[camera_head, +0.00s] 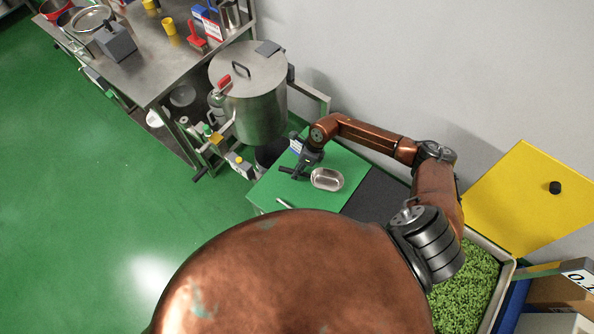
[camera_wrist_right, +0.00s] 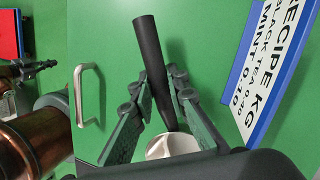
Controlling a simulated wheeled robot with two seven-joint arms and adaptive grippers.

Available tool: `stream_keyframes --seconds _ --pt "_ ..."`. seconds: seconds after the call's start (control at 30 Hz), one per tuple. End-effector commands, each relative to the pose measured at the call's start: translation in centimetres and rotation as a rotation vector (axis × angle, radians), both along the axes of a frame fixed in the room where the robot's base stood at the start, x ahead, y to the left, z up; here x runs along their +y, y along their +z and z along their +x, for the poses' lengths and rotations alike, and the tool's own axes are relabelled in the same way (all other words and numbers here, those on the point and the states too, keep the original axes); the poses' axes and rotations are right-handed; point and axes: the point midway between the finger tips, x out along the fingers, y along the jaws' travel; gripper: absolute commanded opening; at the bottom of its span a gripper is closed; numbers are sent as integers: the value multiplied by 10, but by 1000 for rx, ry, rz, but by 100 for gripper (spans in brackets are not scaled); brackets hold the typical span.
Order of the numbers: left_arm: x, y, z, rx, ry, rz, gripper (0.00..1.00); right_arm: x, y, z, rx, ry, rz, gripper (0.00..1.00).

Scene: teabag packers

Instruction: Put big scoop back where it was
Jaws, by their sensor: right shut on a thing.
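The big scoop has an oval metal bowl (camera_head: 327,179) and a black handle (camera_wrist_right: 152,62). It is over the green tabletop (camera_head: 352,160); I cannot tell if it touches it. My right gripper (camera_head: 308,160) is at the scoop, left of the bowl. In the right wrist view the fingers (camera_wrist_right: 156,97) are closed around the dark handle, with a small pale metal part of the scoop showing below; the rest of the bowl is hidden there. My left gripper is not in view.
A recipe sign (camera_wrist_right: 268,65) stands close to the gripper. A large lidded steel pot (camera_head: 258,108) is behind left. A dark panel (camera_head: 378,196) adjoins the green top, and a bin of green leaves (camera_head: 465,290) is at right, beside a yellow lid (camera_head: 525,205).

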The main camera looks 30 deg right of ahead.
Motion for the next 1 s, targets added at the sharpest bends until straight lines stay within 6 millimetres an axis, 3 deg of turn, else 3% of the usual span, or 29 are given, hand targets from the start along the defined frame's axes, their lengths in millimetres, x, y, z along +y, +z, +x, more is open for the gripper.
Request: stream_keyframes --seconds 0.3,0.33,0.57,0.87,1.0 --pt "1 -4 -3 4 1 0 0 0 -4 0 -1 0 1 0" --pt "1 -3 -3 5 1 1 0 0 -3 0 0 0 0 16" --pt "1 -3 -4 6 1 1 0 0 -2 0 -1 0 1 32" --pt "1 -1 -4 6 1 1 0 0 -1 0 -1 0 1 32" --pt "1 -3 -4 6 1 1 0 -4 11 1 -3 0 0 32"
